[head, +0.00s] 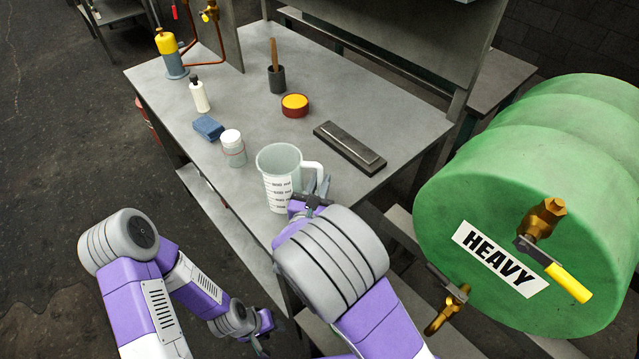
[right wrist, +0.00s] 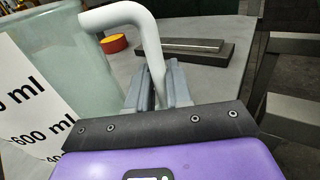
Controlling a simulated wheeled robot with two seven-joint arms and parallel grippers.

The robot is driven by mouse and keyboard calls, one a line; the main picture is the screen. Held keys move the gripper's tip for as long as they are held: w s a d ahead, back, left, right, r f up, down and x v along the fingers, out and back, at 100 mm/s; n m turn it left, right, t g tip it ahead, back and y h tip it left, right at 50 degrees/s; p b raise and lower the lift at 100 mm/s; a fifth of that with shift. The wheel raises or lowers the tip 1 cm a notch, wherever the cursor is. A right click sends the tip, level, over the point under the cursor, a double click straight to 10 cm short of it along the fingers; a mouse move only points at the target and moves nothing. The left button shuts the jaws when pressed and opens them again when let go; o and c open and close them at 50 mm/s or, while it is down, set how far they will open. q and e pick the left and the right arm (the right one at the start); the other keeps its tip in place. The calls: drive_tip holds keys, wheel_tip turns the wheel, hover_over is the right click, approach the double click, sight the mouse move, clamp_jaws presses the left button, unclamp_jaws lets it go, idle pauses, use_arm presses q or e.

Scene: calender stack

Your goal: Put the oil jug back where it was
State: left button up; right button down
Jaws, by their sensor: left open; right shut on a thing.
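The oil jug (head: 279,172) is a translucent measuring jug with a white handle and ml marks. It is upright at the near right part of the workbench; I cannot tell whether its base touches the top. It also shows at the left of the right wrist view (right wrist: 75,65). My right gripper (head: 318,188) is shut on the jug's white handle (right wrist: 150,45), with the fingers (right wrist: 158,88) on either side of its lower part. My left gripper (head: 262,335) is open and empty, low in front of the bench and away from the jug.
On the workbench (head: 345,110) stand a white-lidded jar (head: 233,148), a blue sponge (head: 208,128), a white bottle (head: 199,97), a red-yellow tin (head: 295,105), a pot with a wooden handle (head: 277,78) and a dark flat block (head: 349,147). A green tank (head: 480,190) marked HEAVY is at right.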

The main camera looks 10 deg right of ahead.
drive_tip(key=c, duration=1.5)
unclamp_jaws()
drive_tip(key=shift+f, duration=0.15)
drive_tip(key=o, duration=0.5)
drive_tip(key=shift+c, duration=0.2)
drive_tip(key=shift+r, duration=0.2)
drive_tip(key=p+v, duration=0.2)
drive_tip(key=v, duration=1)
